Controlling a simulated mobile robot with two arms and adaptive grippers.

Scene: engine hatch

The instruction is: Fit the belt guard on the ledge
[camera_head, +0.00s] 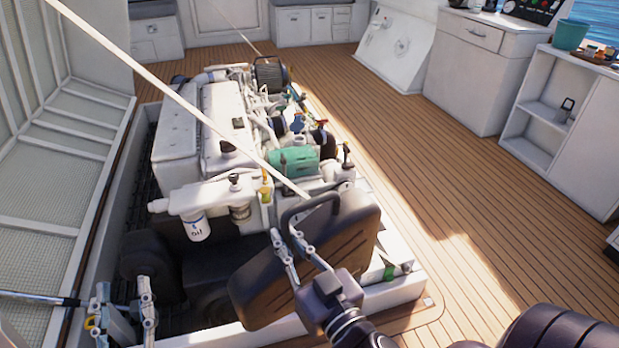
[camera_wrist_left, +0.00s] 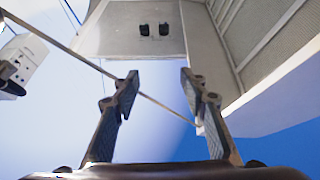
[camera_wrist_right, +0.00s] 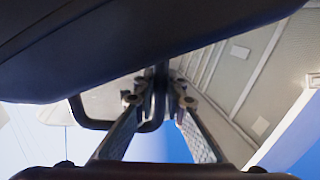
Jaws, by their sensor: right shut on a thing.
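The belt guard (camera_head: 345,235) is a dark brown, rounded slab with grooves and a looped handle (camera_head: 312,203). It is tilted in the air at the near end of the engine (camera_head: 215,130). My right gripper (camera_head: 285,248) is shut on the guard's handle; in the right wrist view the fingers (camera_wrist_right: 158,92) close on the dark bar beneath the guard's dark body (camera_wrist_right: 150,40). My left gripper (camera_head: 125,300) is open and empty at the lower left; its fingers stand apart in the left wrist view (camera_wrist_left: 160,82). The guard hides part of the engine's near end; I cannot make out the ledge.
A white oil filter (camera_head: 196,226) and dark pulleys (camera_head: 150,253) are left of the guard. The white hatch frame (camera_head: 385,292) surrounds the engine. A raised hatch lid (camera_head: 65,120) stands at left; a taut rope (camera_head: 170,85) crosses the view. Wooden deck (camera_head: 450,170) at right is clear.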

